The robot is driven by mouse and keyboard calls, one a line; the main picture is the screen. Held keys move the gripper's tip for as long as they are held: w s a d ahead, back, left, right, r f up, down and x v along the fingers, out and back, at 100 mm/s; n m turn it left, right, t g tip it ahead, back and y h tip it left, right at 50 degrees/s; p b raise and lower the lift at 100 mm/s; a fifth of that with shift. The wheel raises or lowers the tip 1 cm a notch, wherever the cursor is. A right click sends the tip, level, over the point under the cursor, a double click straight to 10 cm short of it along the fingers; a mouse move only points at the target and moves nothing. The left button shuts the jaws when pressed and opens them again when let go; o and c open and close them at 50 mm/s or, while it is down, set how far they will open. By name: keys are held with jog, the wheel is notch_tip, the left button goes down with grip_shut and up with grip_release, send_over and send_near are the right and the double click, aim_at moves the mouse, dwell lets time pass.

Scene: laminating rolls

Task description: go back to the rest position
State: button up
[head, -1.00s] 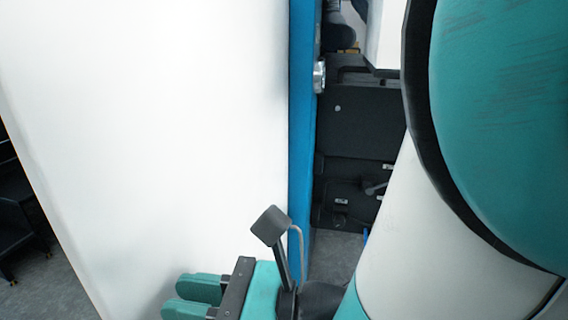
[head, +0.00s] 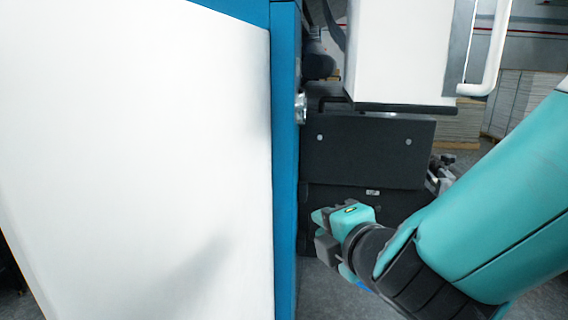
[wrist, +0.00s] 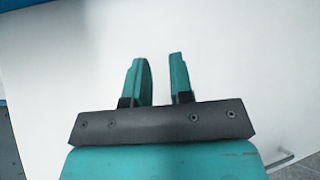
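My gripper (head: 326,222) is at the lower middle of the head view, to the right of a blue-edged white panel. My teal arm reaches down to it from the right edge. In the wrist view my gripper (wrist: 158,62) has its two teal fingers apart with a clear gap between them and nothing held. A plain white surface fills most of the wrist view beyond the fingers.
The large white panel (head: 140,150) with a blue edge (head: 286,180) fills the left of the head view. A dark machine (head: 368,150) stands behind my gripper, under a white housing (head: 400,50). Grey floor shows at the bottom and pallet stacks (head: 525,100) at the back right.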

jog(key=s+d+f+m+g+h, duration=0.2)
jog(key=d+f+m+g+h, duration=0.15)
jog(key=d+m, duration=0.4)
jog(key=s+r+m+g+y, duration=0.2)
jog(key=s+m+g, duration=0.7)
jog(key=s, duration=0.8)
jog(key=shift+s+d+r+g, duration=0.4)
jog(key=shift+r+g, duration=0.25)
jog(key=shift+g, duration=0.1)
jog(key=shift+a+m, duration=0.1)
jog(key=shift+m, duration=0.15)
